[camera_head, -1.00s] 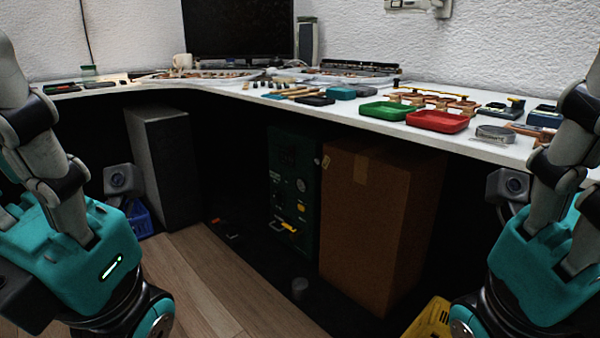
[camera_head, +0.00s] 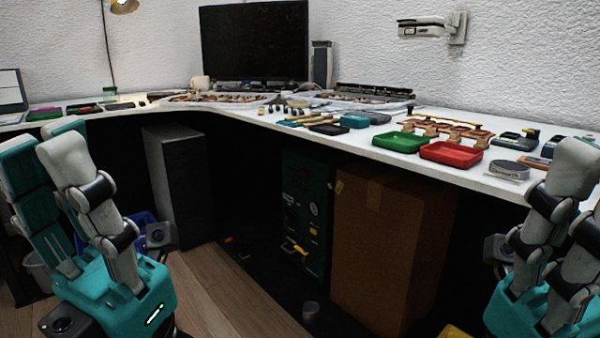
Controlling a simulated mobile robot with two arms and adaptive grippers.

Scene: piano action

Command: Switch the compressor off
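The compressor appears to be the dark green cabinet (camera_head: 318,215) under the worktop, with a round gauge, small lit or yellow marks and a yellow handle-like part (camera_head: 296,247) on its front. Its small controls are too dark to read. My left gripper (camera_head: 48,150) is raised at the left, fingers up and apart, empty and well away from the cabinet. My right gripper (camera_head: 578,170) is at the right edge, partly cut off, fingers extended and nothing seen in it, also away from the cabinet.
A cardboard box (camera_head: 385,255) stands close to the cabinet's right side. A grey cabinet (camera_head: 180,180) stands to its left. A small grey cylinder (camera_head: 311,311) is on the floor in front. The white worktop (camera_head: 470,180) above carries trays and tools. Wooden floor (camera_head: 215,290) is clear at the left.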

